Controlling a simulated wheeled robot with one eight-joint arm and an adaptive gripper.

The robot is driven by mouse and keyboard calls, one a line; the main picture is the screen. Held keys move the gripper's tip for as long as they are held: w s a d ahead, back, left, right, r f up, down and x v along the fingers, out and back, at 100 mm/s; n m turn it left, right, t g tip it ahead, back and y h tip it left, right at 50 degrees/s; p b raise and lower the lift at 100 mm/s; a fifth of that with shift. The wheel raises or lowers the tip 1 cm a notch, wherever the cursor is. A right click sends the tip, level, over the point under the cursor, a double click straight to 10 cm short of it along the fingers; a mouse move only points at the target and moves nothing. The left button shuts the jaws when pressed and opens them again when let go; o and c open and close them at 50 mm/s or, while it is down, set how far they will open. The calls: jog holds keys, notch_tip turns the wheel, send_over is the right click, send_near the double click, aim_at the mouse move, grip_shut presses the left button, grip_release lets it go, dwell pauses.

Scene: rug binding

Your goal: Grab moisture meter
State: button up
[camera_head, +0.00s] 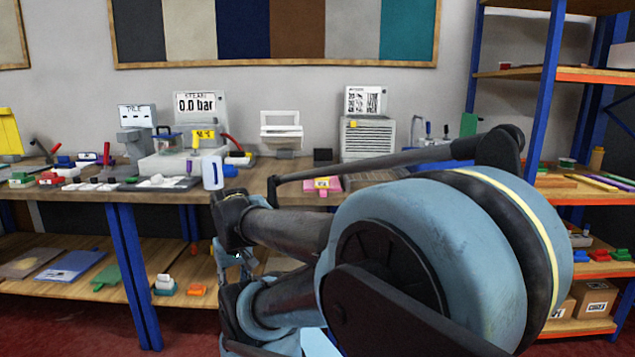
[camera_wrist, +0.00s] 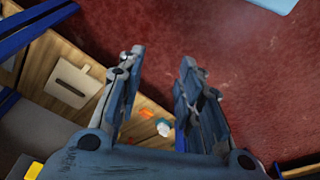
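A small yellow device with a digit display (camera_head: 203,138) stands on the workbench at the back, left of centre in the head view. It may be the moisture meter, but I cannot tell for sure. My gripper (camera_wrist: 160,60) is open and empty in the wrist view, its two fingers spread over red carpet and the edge of a low wooden shelf. In the head view my arm hides most of the gripper, which is low in front of the bench. It is apart from the yellow device.
A blue-post rack (camera_head: 545,95) stands right. Red carpet is free in front.

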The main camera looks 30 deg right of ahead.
jog(key=o, duration=0.9)
jog(key=shift+w+d+r, duration=0.1)
jog(key=shift+d+r, duration=0.05)
jog(key=shift+r, duration=0.5)
jog(key=shift+w+d+r, duration=0.1)
jog(key=shift+r, duration=0.5)
jog(key=w+d+r+m+t+h, duration=0.1)
jog(key=w+d+r+m+t, duration=0.15)
jog(key=w+d+r, duration=1.35)
jog(key=w+d+r+m, duration=0.1)
jog(key=w+d+r, duration=0.2)
jog(key=d+r, duration=0.15)
jog(key=w+d+r+m, duration=0.2)
jog(key=w+d+r, duration=0.1)
jog(key=d, duration=0.3)
jog(key=w+d+r+h, duration=0.1)
jog(key=d+r, duration=0.1)
jog(key=d, duration=0.5)
jog(key=w+d+r+h, duration=0.1)
jog(key=d+r, duration=0.2)
jog(key=d, duration=0.5)
jog(key=shift+m, duration=0.45)
jog(key=x, duration=1)
jog(key=shift+f, duration=0.3)
jog(key=shift+a+x, duration=0.15)
jog(key=shift+x, duration=1.45)
jog(key=shift+a+x, duration=0.15)
jog(key=shift+x, duration=1.45)
